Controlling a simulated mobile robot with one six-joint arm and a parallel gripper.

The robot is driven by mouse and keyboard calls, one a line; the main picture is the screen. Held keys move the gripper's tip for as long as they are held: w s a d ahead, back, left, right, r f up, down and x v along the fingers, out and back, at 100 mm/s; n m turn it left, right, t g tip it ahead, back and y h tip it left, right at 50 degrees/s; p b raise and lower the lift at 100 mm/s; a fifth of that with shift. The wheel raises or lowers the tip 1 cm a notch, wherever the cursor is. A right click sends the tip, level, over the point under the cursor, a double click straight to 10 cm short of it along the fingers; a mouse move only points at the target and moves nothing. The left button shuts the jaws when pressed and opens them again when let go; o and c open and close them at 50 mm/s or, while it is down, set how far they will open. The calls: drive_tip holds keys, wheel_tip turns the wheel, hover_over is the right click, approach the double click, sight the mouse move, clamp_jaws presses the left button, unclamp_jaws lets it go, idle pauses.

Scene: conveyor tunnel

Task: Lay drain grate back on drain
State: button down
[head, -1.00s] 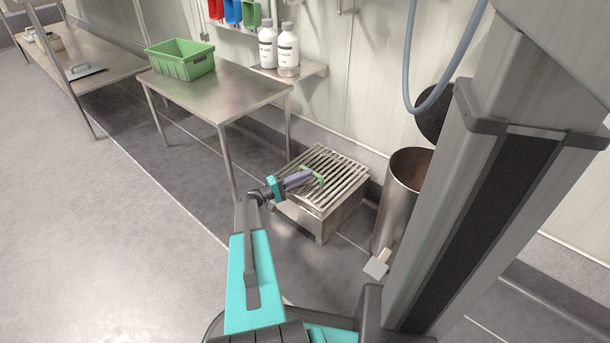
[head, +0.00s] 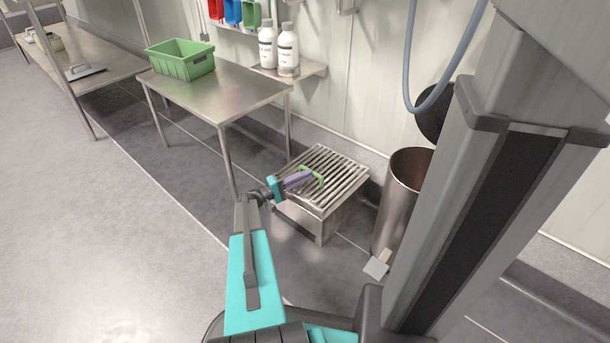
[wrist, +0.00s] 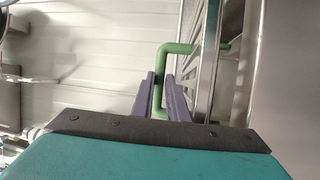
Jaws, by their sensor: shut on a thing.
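The drain grate (head: 338,171) is a slatted metal panel with a green bar handle (head: 320,178). It lies on top of a low steel box-like stand (head: 328,222). My gripper (head: 309,180) reaches in from the left, low over the slats, and is shut on the green handle. In the wrist view, the purple fingers (wrist: 162,98) lie on both sides of the handle (wrist: 181,48), with the grate's slats (wrist: 197,62) to the right. I cannot make out an open drain in the head view.
A steel bin (head: 398,205) stands right of the stand, close to the wall. A steel table (head: 232,92) with a green crate (head: 178,66) is at the back left. Two white bottles (head: 288,50) stand on a wall shelf. The floor at left is clear.

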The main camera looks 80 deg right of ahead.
sight(306, 184)
drive_tip(key=c, duration=1.7)
unclamp_jaws()
wheel_tip(306, 184, down, 4)
drive_tip(key=shift+s+a+r, duration=0.15)
drive_tip(key=shift+r, duration=0.05)
drive_tip(key=shift+o, duration=0.2)
drive_tip(key=shift+f, duration=0.15)
drive_tip(key=shift+w+a+t+p, duration=0.3)
drive_tip(key=shift+w+a, duration=0.05)
drive_tip(key=shift+w, duration=0.3)
drive_tip(key=w+a+r+p, duration=0.1)
drive_tip(key=w+a+p, duration=0.3)
drive_tip(key=w+a, duration=0.3)
drive_tip(key=w, duration=0.2)
drive_tip(key=shift+w+a+r, duration=0.25)
drive_tip(key=shift+w+r, duration=0.1)
drive_tip(key=shift+w, duration=0.05)
